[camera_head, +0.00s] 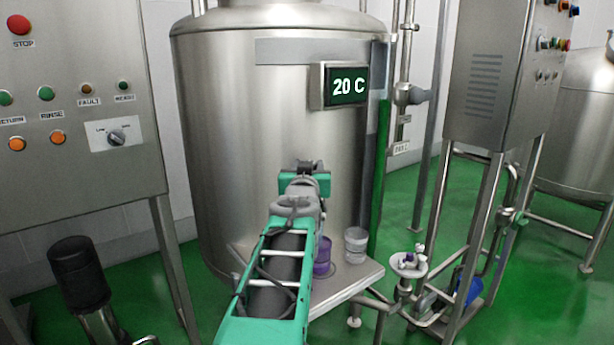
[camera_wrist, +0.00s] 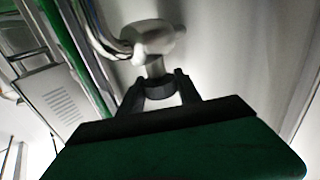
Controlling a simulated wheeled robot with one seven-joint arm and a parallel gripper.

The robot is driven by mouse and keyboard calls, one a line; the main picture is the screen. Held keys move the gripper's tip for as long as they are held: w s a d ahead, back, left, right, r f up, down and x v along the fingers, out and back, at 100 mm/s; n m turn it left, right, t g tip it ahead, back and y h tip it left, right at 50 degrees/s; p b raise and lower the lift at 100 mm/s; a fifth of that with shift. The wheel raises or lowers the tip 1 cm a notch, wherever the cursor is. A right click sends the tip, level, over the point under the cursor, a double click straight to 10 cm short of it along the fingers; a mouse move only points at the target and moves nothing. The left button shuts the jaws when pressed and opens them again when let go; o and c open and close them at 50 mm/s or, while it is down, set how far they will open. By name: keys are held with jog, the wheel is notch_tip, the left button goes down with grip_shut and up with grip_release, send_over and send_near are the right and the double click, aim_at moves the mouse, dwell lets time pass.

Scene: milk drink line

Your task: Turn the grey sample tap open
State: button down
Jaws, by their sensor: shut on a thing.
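The grey sample tap (camera_wrist: 152,38) shows in the wrist view, a rounded grey body on the wall of the steel tank (camera_head: 225,130). A short stem comes off it towards my gripper (camera_wrist: 160,88), with a dark ring-like part between the fingers. My gripper is shut on this part of the tap. In the head view my gripper (camera_head: 310,168) is against the front of the tank, and it and my arm hide the tap. How far the tap is turned I cannot tell.
A steel shelf (camera_head: 345,284) below holds a purple cup (camera_head: 322,262) and a pale cup (camera_head: 355,243), close to the right of my arm. A control panel (camera_head: 75,130) stands at the left. A display (camera_head: 347,86) on the tank reads 20 C.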

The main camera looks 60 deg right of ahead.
jog(key=shift+s+d+n+t+y+b, duration=0.15)
jog(key=shift+n+t+y+b, duration=0.15)
jog(key=shift+n+t, duration=0.25)
jog(key=shift+s+n+t+y+b, duration=0.2)
jog(key=shift+n+t+y, duration=0.15)
jog(key=shift+t, duration=0.3)
jog(key=n+t+y, duration=0.2)
jog(key=t, duration=0.1)
jog(key=shift+w+n, duration=0.1)
jog(key=shift+n, duration=0.3)
jog(key=n+t+y, duration=0.1)
jog(key=n+t+y+p, duration=0.1)
jog(key=y, duration=0.1)
jog(key=n+t+y+p, duration=0.1)
jog(key=shift+w+r+t+y, duration=0.15)
jog(key=shift+r+t+y, duration=0.1)
jog(key=shift+t, duration=0.05)
jog(key=shift+w+n+t+y+p, duration=0.1)
jog(key=shift+n+t+y+p, duration=0.5)
jog(key=shift+n+y+p, duration=0.55)
jog(key=shift+f+y, duration=0.1)
jog(key=shift+y, duration=0.25)
jog(key=c, duration=1.3)
grip_release()
jog(key=o, duration=0.3)
jog(key=shift+w+f, duration=0.1)
jog(key=shift+w, duration=0.1)
jog(key=shift+o, duration=0.8)
jog(key=shift+s, duration=0.1)
